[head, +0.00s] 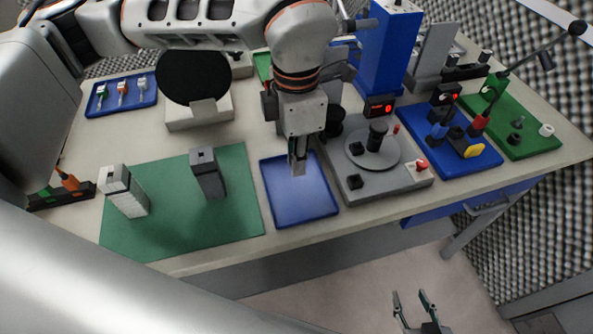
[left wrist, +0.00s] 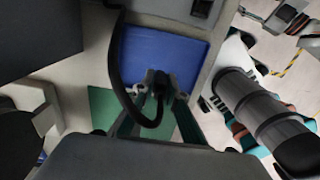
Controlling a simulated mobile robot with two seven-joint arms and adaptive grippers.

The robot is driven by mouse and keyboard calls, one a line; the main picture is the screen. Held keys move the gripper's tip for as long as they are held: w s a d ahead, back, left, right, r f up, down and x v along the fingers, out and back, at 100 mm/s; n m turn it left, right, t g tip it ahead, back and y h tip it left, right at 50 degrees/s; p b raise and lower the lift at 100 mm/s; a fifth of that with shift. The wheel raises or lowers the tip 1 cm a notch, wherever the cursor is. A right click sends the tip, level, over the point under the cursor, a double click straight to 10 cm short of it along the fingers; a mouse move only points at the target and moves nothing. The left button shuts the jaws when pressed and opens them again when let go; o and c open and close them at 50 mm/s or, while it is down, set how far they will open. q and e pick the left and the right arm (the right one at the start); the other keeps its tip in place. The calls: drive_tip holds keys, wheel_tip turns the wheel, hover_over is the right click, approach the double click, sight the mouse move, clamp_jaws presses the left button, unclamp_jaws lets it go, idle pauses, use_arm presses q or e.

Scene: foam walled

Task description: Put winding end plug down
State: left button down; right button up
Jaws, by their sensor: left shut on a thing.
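My left gripper (head: 298,168) points down over the blue tray (head: 312,205) at the front of the table. In the left wrist view the same gripper (left wrist: 158,88) is shut on a small dark plug (left wrist: 160,80), with a black cable curving beside it. The blue tray (left wrist: 165,50) lies beyond the fingertips. The plug is hardly visible in the head view, and I cannot tell whether it touches the tray. My right gripper (head: 416,306) is open and empty, below and in front of the table over the floor.
A green mat (head: 235,215) with a white block stack (head: 124,192) and a dark grey block (head: 207,172) lies left of the tray. A grey fixture (head: 400,184) with a round plate stands close on the right. Another blue tray (head: 480,160) holds coloured parts.

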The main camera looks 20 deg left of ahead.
use_arm(q)
drive_tip(key=shift+f, duration=2.3)
drive_tip(key=shift+f, duration=0.1)
drive_tip(key=c, duration=2)
unclamp_jaws()
wheel_tip(320, 180, up, 12)
drive_tip(key=shift+r, duration=0.15)
drive_tip(key=shift+s, duration=0.15)
